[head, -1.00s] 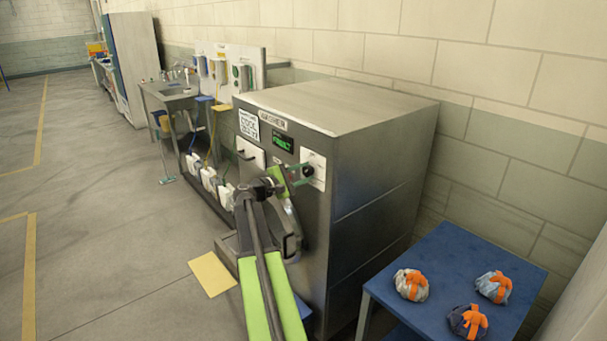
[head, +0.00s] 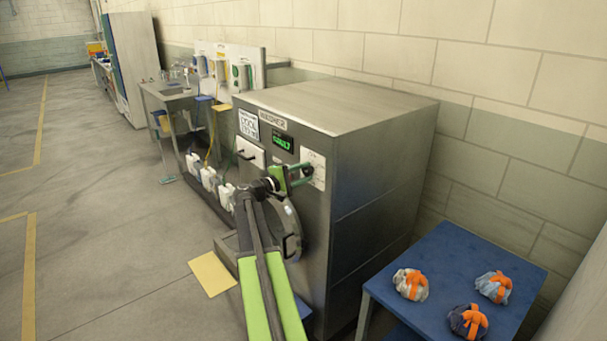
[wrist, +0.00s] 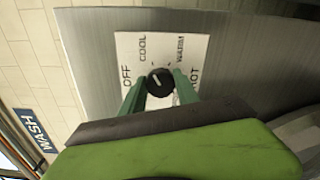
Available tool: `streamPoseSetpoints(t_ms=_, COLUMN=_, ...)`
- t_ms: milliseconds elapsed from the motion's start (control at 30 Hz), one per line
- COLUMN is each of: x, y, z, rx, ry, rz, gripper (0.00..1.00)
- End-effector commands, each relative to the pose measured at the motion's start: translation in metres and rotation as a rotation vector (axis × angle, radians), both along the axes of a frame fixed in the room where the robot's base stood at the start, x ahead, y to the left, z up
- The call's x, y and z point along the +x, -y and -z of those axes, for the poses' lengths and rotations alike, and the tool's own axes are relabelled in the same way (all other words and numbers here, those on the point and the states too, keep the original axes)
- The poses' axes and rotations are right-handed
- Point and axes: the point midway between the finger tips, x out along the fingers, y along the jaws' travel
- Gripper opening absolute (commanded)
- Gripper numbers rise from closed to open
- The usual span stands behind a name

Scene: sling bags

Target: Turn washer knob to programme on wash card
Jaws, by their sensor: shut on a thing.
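The washer (head: 375,165) is a grey steel box with a white dial plate (head: 318,160) on its front. In the wrist view the dial plate (wrist: 128,52) reads OFF, COOL, WARM and HOT around a round black knob (wrist: 153,92). The knob's white mark points up and left, nearest COOL. My gripper (wrist: 160,78) has its green fingers on both sides of the knob, shut on it. In the head view my gripper (head: 303,173) is at the plate and the knob is hard to make out. A white card (head: 248,124) with dark print is on the washer's upper left front.
A green-lit display (head: 283,144) sits left of the dial; its word is unclear. A blue table (head: 440,270) with several strapped bundles stands at the right. A sink (head: 178,93) and white jugs (head: 209,178) are beyond the washer. The floor at the left is clear.

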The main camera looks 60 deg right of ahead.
Motion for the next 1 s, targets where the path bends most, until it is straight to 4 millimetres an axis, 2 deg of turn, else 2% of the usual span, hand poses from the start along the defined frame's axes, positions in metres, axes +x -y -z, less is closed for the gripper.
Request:
streamPoseSetpoints(t_ms=100, x=0.0, y=0.0, z=0.0, rx=0.001, ry=-0.001, rz=-0.001, gripper=0.0)
streamPoseSetpoints(t_ms=133, x=0.0, y=0.0, z=0.0, rx=0.001, ry=-0.001, rz=-0.001, gripper=0.38)
streamPoseSetpoints(t_ms=300, x=0.0, y=0.0, z=0.0, rx=0.0, ry=-0.001, rz=0.0, gripper=0.59)
streamPoseSetpoints(t_ms=567, x=0.0, y=0.0, z=0.0, rx=0.0, ry=-0.001, rz=0.0, gripper=0.59)
streamPoseSetpoints(t_ms=667, x=0.002, y=-0.006, z=0.0, rx=0.001, ry=-0.001, rz=-0.001, gripper=0.59)
streamPoseSetpoints(t_ms=767, x=0.008, y=-0.023, z=0.0, rx=0.0, ry=-0.001, rz=-0.004, gripper=0.59)
streamPoseSetpoints(t_ms=1000, x=0.029, y=-0.087, z=0.0, rx=0.001, ry=-0.001, rz=-0.005, gripper=0.59)
